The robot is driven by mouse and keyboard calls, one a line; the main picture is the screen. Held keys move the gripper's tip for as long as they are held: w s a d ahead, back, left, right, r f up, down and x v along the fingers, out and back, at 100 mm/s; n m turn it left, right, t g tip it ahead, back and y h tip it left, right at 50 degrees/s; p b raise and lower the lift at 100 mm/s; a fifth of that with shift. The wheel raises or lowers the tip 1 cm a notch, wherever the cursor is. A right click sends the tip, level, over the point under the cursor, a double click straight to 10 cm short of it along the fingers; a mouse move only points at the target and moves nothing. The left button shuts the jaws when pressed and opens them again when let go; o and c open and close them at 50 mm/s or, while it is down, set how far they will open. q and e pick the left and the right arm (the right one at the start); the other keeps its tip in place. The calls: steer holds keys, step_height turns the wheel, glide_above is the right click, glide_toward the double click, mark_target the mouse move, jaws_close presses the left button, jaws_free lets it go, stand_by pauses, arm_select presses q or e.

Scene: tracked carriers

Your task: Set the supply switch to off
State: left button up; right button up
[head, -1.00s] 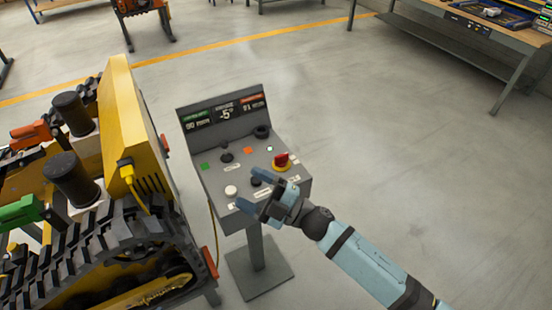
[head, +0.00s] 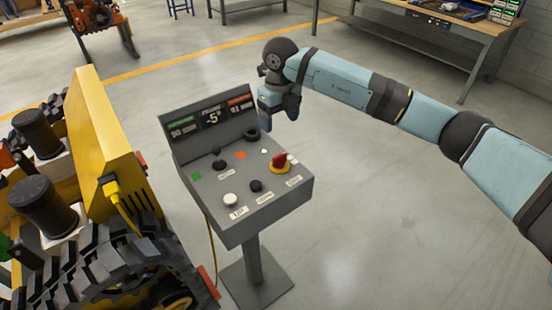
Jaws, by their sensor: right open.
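A grey control console (head: 270,218) stands on a post beside the tracked machine. On its sloped top, a red knob on a yellow base (head: 280,162) sits at the right edge. Its label is too small to read, so I cannot tell whether it is the supply switch. A black knob (head: 252,135) sits at the back right, and another black knob (head: 256,186) near the front. My right gripper (head: 277,112) is open and empty, pointing down above and just behind the console's back right corner. It seems apart from the controls. My left gripper is out of view.
The panel also has a white button (head: 230,200) and a small black joystick (head: 218,160). A display (head: 211,118) rises at its back. A yellow and black tracked machine (head: 110,150) stands close on the left. The floor on the right is clear.

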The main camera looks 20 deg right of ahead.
mark_target(280, 156)
step_height(280, 156, down, 14)
steer(key=shift+d+r+p, duration=0.1)
steer(key=shift+r+p, duration=0.05)
steer(key=shift+p, duration=0.45)
steer(key=c, duration=0.9)
